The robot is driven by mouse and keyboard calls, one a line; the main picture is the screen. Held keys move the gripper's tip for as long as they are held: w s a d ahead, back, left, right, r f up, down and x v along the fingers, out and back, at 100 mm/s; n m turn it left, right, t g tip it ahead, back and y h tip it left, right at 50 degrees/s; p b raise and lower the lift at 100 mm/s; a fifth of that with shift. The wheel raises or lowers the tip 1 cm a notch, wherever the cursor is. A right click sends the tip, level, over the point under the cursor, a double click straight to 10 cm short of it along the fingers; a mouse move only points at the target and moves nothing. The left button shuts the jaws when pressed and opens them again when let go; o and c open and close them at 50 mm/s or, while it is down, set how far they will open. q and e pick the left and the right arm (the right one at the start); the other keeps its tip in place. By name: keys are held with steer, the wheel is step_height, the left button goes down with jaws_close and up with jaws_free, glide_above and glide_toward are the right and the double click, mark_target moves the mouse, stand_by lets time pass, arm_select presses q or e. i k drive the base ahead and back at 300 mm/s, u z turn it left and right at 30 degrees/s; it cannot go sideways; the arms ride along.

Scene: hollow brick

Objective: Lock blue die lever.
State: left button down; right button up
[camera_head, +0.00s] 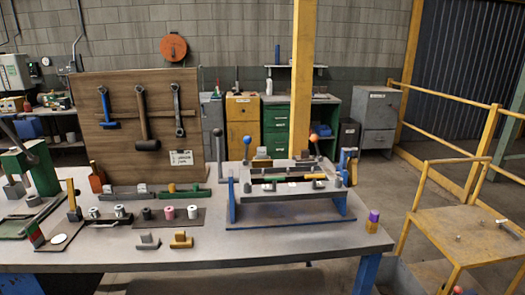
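A die fixture (285,190) with blue legs and a blue base edge stands on the workbench, right of the middle of the head view. Neither of my grippers shows in the view.
The workbench (200,245) also holds a tool board (138,125) with hammers and a wrench, a green press (40,165), several small spools and blocks, and a purple-topped piece (373,222) near the right edge. A yellow stand (470,230) and railing are at right.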

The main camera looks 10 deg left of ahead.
mark_target(247, 140)
steer(key=z, duration=1.1)
steer(key=i, duration=1)
steer(key=u, duration=0.6)
